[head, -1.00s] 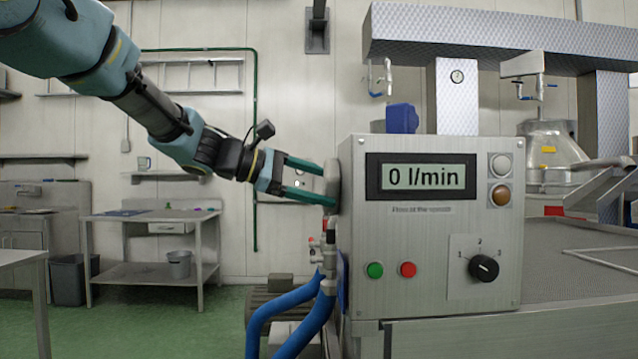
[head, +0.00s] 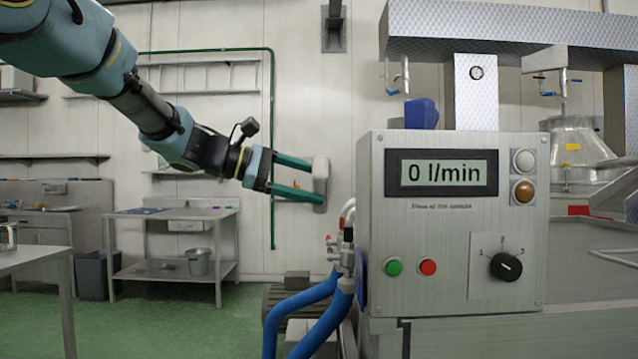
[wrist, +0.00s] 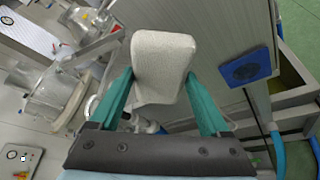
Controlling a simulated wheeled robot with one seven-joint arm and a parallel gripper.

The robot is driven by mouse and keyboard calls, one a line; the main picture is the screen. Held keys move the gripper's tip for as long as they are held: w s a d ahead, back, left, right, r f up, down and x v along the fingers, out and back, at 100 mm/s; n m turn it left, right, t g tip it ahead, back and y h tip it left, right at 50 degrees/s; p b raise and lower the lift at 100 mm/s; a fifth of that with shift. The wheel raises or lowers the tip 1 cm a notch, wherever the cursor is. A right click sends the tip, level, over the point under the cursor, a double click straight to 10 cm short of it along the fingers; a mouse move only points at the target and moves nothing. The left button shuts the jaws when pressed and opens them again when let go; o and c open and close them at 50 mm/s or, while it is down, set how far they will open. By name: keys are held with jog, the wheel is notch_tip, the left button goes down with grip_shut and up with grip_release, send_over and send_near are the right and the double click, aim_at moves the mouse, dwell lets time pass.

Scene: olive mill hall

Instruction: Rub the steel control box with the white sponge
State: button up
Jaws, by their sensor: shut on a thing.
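The steel control box (head: 452,225) stands at the right of the head view. Its front has a display reading 0 l/min, a green and a red button, two round lamps and a black rotary knob. My gripper (head: 308,180) is to the left of the box, its green fingers shut on the white sponge (head: 320,180). A gap of bare wall shows between the sponge and the box's left side in the head view. In the wrist view the sponge (wrist: 162,62) sits between the two fingers, and a ribbed grey metal panel fills the area behind it.
Blue hoses (head: 318,318) and metal fittings (head: 343,245) run just below my gripper, left of the box. A blue container (head: 421,114) shows above the box. A steel table (head: 180,245) with a bucket stands far left. Open floor lies between.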

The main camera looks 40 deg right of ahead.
jog(key=shift+w+a, duration=0.1)
jog(key=shift+a, duration=0.05)
jog(key=shift+w+a, duration=0.85)
jog(key=shift+a, duration=0.2)
jog(key=shift+f, duration=0.1)
